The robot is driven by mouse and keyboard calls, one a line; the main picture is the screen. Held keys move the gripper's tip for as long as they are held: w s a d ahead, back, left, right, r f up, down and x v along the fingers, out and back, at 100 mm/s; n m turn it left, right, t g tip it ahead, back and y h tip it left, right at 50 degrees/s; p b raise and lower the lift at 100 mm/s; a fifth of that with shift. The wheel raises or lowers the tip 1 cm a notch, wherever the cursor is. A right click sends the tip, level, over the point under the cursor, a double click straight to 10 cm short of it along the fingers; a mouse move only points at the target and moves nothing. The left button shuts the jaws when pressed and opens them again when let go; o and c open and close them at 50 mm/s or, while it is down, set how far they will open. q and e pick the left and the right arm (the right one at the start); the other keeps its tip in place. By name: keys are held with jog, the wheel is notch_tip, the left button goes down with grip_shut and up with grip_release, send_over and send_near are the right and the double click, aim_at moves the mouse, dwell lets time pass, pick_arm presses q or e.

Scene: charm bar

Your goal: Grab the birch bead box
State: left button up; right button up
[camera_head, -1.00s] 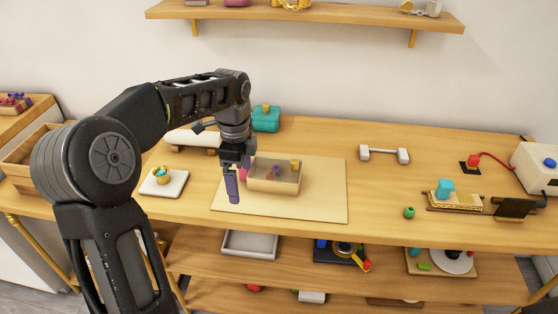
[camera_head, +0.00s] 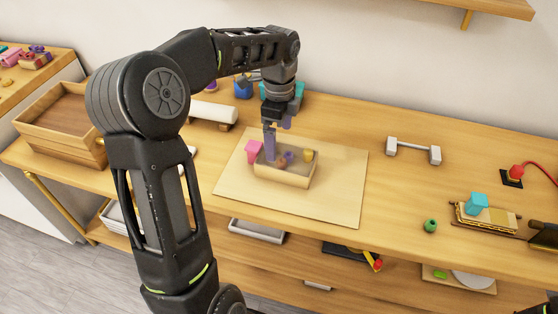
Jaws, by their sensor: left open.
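The birch bead box (camera_head: 285,177) is a small open-topped light wood box on a pale board (camera_head: 336,199) in the middle of the table. It holds several small coloured pieces, including purple, brown and yellow ones. My left gripper (camera_head: 270,146) points down at the box's left end, with a finger overlapping its back left rim. The gripper is open; I cannot tell whether it touches the wall. A pink piece (camera_head: 253,150) stands by the left end of the box. My right gripper is not in view.
A white roll (camera_head: 214,112) lies behind on the left and a teal box (camera_head: 295,101) behind the gripper. A white-ended bar (camera_head: 413,151), green bead (camera_head: 430,226) and teal cube (camera_head: 477,202) are to the right.

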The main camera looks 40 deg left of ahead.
aim_at(278, 153)
pick_arm(q)
jog(key=shift+f, duration=0.6)
jog(key=shift+s+f+p, duration=0.2)
jog(key=shift+f+p, duration=0.5)
jog(key=shift+f, duration=1.9)
jog(key=shift+c, duration=0.2)
jog(key=c, duration=1.5)
jog(key=shift+o, duration=0.2)
jog(key=shift+r+b, duration=0.65)
jog(key=shift+r, duration=4.4)
